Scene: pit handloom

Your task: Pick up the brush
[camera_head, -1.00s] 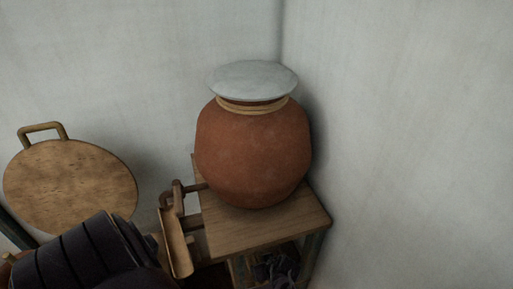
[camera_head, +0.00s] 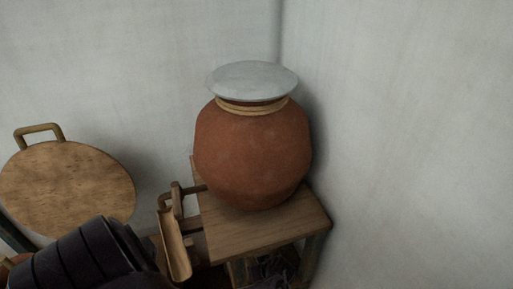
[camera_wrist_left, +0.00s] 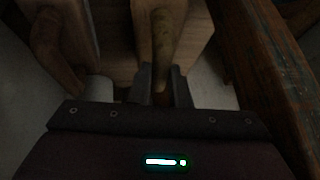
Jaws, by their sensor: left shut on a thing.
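In the left wrist view my left gripper (camera_wrist_left: 166,88) is shut on a long, rounded, yellow-brown handle (camera_wrist_left: 163,36). I take this handle to be the brush's; no bristles show, so I cannot be sure. The handle runs away from the fingers across a pale wooden surface. In the head view my left arm comes in at the lower left, and its fingers and the brush are not seen there. My right gripper is in neither view.
A clay pot (camera_head: 252,155) with a grey lid (camera_head: 252,80) stands on a small wooden table (camera_head: 270,232) in the wall corner. Curved wooden pieces (camera_head: 174,245) sit at its left. A round wooden board (camera_head: 68,188) leans at left. A worn wooden beam (camera_wrist_left: 270,60) runs close by.

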